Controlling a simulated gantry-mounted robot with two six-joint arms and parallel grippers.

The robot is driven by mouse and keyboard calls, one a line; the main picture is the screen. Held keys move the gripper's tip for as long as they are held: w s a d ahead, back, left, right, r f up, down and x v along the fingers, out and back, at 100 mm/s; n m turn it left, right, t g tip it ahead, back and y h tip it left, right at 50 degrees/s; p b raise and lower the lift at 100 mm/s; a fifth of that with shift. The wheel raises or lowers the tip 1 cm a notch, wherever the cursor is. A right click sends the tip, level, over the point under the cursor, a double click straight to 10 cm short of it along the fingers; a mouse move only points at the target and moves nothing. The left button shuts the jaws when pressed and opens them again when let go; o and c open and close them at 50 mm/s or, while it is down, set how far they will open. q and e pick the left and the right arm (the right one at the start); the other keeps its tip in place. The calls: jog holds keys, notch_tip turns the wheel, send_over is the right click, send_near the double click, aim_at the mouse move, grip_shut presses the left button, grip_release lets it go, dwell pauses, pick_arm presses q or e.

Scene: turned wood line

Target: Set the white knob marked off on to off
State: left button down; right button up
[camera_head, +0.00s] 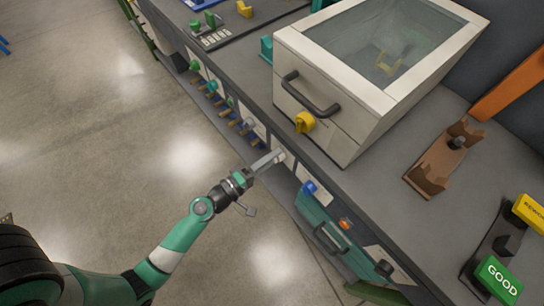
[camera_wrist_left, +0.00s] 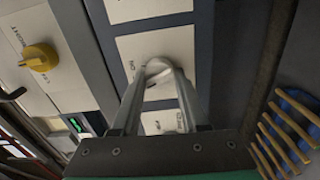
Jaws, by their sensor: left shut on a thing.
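The white knob (camera_wrist_left: 158,66) is on a white label plate (camera_wrist_left: 157,45) on the bench's front panel. My left gripper (camera_head: 276,157) reaches this panel below the pale box. In the left wrist view its two fingers (camera_wrist_left: 160,80) are closed around the knob from both sides. Small print shows on the plate beside the knob, too small and partly covered to read surely. The fingers hide part of the knob, so I cannot tell its exact setting. My right gripper is in neither view.
A pale box with a glass lid (camera_head: 385,50), a dark handle (camera_head: 308,92) and a yellow knob (camera_head: 305,122) stands above. A blue knob (camera_head: 309,187) and a teal drawer (camera_head: 322,222) are to the right along the panel. Blue-and-tan racks (camera_wrist_left: 290,125) hang nearby.

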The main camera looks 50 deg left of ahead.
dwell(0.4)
pick_arm(q)
jog(key=shift+c, duration=2.1)
grip_release()
jog(key=shift+s, duration=0.1)
jog(key=s+b, duration=0.2)
jog(key=s, duration=0.9)
jog(key=shift+s, duration=0.25)
